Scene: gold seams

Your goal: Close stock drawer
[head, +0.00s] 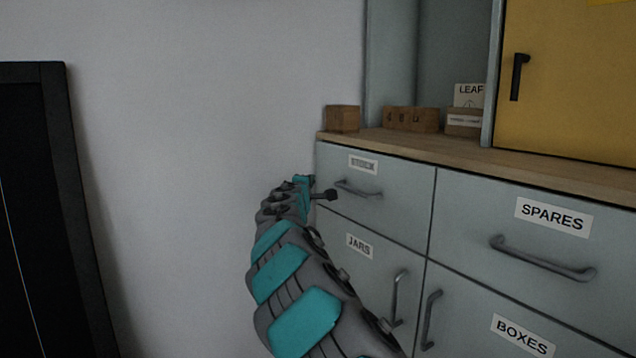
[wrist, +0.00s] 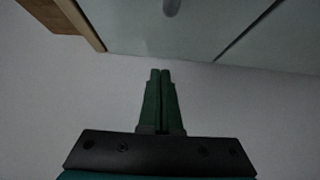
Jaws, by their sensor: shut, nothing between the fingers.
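The stock drawer (head: 400,189) is the small grey upper-left drawer of the cabinet, with a STOCK label (head: 363,163) and a grey bar handle (head: 358,189). Its front looks flush with the neighbouring fronts, with no visible gap. My gripper (head: 331,194) is at the drawer's left edge, left of the handle; I cannot tell whether it touches. In the wrist view my gripper (wrist: 160,72) has its two dark green fingers together, with nothing between them. A grey front (wrist: 140,25), likely the stock drawer, and a handle end (wrist: 171,7) show above the fingertips.
The SPARES drawer (head: 472,222) is to the right; the JARS door (head: 352,269) is below. The wooden countertop (head: 480,157) carries small boxes (head: 343,118) and a yellow cabinet door (head: 570,95). A dark framed panel (head: 40,200) stands at far left. Bare wall (head: 200,130) lies between.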

